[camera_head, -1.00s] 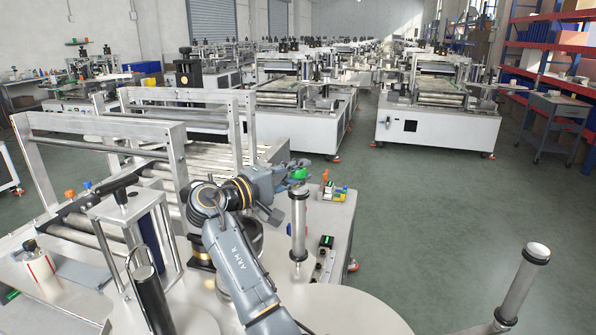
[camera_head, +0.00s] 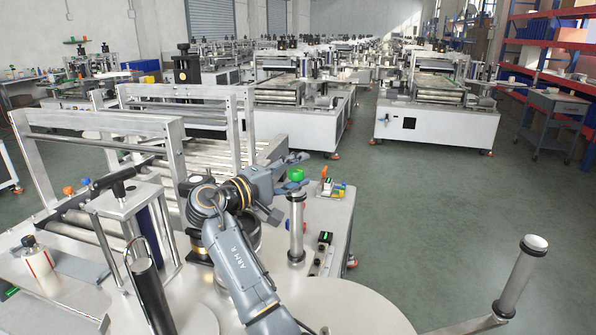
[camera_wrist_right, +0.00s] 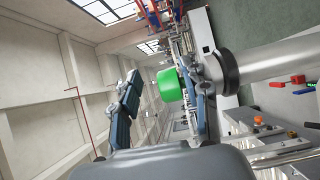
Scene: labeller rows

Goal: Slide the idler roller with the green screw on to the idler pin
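A green cylindrical piece (camera_head: 296,175), which looks like the green screw, shows at my right gripper (camera_head: 289,187) above the machine's right side. In the right wrist view the green piece (camera_wrist_right: 170,85) lies in the gap between the two blue-grey fingers of the gripper (camera_wrist_right: 165,100), close against the lower-right finger. A gap shows between it and the other finger, so the gripper looks open. I cannot make out a roller body joined to the green piece or tell which post is the idler pin. My left gripper is out of view.
A metal post (camera_head: 296,230) stands beside the gripper; a silver post with a dark collar (camera_wrist_right: 270,65) shows close by in the wrist view. Small coloured parts (camera_head: 333,188) lie on the machine's corner. A metal frame (camera_head: 100,130) rises at left. Open floor (camera_head: 450,220) lies right.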

